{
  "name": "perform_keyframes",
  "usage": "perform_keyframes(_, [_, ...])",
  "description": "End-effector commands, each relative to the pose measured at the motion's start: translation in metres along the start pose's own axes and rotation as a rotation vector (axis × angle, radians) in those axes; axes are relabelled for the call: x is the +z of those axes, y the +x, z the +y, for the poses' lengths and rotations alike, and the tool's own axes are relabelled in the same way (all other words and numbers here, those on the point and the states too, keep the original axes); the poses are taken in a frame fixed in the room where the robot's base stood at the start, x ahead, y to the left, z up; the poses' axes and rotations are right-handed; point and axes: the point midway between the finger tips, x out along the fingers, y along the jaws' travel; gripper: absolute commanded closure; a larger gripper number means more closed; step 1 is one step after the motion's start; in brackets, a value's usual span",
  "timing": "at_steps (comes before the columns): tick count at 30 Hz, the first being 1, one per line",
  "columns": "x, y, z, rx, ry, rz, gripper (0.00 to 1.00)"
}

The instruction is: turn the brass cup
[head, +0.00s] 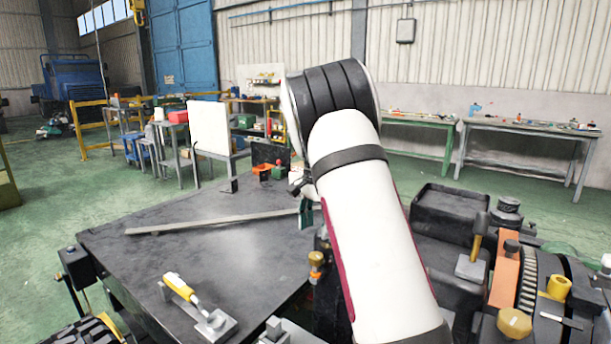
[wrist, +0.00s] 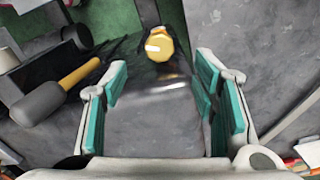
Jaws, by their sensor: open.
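The brass cup (head: 317,258) shows in the head view as a small rounded brass piece at the right edge of the dark table, just left of my arm. In the wrist view, a shiny yellow-brass cup (wrist: 159,46) lies beyond my fingertips, near the top centre. My gripper (wrist: 160,92) is open, with teal pads wide apart and nothing between them but a grey surface behind. In the head view, my gripper (head: 305,212) is partly hidden behind my arm, above and behind the cup. The cup and the fingers look apart.
The dark table (head: 215,255) holds a long metal bar (head: 215,224) and a yellow-handled tool (head: 190,300). A mallet (wrist: 55,92) lies left of the fingers in the wrist view. Machinery with another brass knob (head: 515,322) and a yellow cylinder (head: 558,288) stands at right.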

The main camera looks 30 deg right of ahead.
Motion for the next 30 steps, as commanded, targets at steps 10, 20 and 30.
perform_keyframes(10, [0.000,0.064,0.001,0.003,-0.002,-0.001,0.46])
perform_keyframes(20, [-0.001,0.093,0.001,-0.001,-0.188,0.001,0.46])
perform_keyframes(30, [-0.001,0.093,0.003,0.000,-0.607,0.000,0.46])
